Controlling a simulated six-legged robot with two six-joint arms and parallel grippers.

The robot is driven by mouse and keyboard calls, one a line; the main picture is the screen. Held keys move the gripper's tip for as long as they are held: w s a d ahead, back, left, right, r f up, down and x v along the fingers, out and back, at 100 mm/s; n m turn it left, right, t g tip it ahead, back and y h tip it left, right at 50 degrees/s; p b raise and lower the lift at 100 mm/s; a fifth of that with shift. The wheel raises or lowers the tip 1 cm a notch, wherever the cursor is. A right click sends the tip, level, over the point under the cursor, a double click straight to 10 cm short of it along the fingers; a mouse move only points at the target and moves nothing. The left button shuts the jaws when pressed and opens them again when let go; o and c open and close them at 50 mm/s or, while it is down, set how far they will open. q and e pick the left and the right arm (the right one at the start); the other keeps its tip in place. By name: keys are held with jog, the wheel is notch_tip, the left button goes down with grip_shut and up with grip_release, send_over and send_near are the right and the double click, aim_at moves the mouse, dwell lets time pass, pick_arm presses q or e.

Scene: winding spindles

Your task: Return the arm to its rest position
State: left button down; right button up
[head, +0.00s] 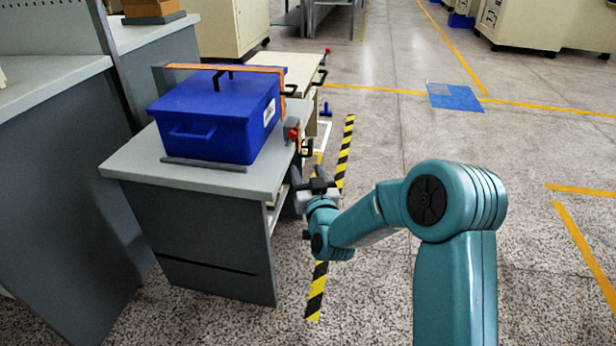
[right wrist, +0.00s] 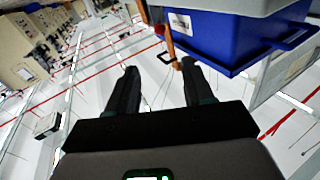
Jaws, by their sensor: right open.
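My right arm reaches from the lower right of the head view toward the right side of a grey table. My right gripper (head: 308,178) is beside the table's right edge, near a red-knobbed black latch (head: 294,136). In the right wrist view its two dark fingers stand apart (right wrist: 159,72), with nothing visible between them. A blue lidded box (head: 212,125) sits on the table, and an orange bar (head: 225,68) runs along its far side and down at the right. The box also shows in the right wrist view (right wrist: 225,38). My left gripper is not in view.
The grey table (head: 130,165) stands close left of my gripper. Darker grey cabinets (head: 60,190) line the left. A yellow-black floor strip (head: 345,150) runs past the table. The floor to the right is open, with a blue floor patch (head: 455,97).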

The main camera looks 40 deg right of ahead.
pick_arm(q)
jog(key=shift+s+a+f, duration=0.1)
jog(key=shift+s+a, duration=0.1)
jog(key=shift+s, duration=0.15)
pick_arm(e)
jog(key=shift+s+f, duration=0.15)
